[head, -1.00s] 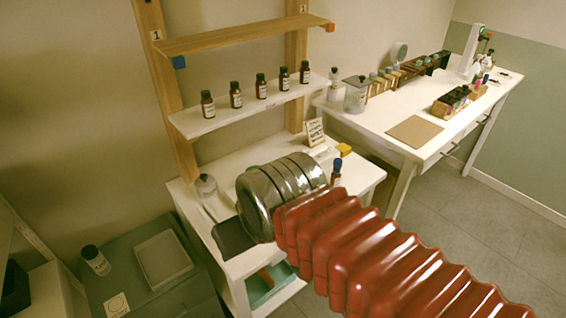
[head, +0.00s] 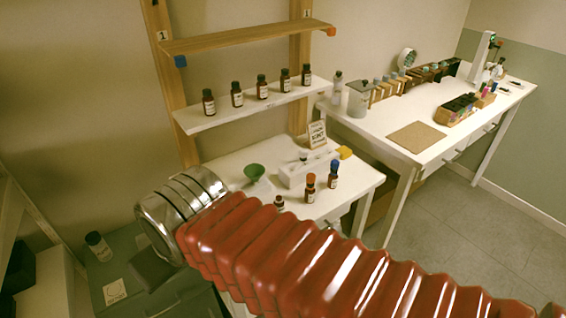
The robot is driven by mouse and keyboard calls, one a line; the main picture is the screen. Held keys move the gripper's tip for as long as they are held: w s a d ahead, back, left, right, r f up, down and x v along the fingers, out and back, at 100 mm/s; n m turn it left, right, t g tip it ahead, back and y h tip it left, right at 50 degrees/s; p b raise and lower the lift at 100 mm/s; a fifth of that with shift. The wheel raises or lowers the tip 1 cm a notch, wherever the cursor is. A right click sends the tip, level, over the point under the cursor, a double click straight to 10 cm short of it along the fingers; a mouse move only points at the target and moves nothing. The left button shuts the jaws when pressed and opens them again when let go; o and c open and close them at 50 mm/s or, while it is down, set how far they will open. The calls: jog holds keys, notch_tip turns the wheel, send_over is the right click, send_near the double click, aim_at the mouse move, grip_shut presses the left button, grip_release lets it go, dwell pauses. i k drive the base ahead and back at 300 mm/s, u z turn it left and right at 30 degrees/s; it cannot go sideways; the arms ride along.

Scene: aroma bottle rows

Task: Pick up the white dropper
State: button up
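I cannot clearly pick out the white dropper. A small white thing with a dark top (head: 303,156) stands at the long white block (head: 308,169) on the white table (head: 225,160), too small to name. My red ribbed arm with its metal end crosses the front of the view. A dark part of what looks like my gripper (head: 152,268) shows below the metal end, over the green cabinet at lower left. The fingers are hidden, so I cannot see whether they are open or hold anything.
Brown bottles with orange (head: 311,186), blue (head: 334,173) and red (head: 279,203) caps and a green funnel (head: 254,173) stand on the table. Several brown bottles line the white shelf (head: 190,122) above. A dark-capped bottle (head: 98,246) stands on the green cabinet (head: 132,240).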

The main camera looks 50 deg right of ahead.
aim_at(303, 153)
jog(key=u, duration=1.85)
jog(key=k, duration=2.05)
jog(key=z, duration=0.95)
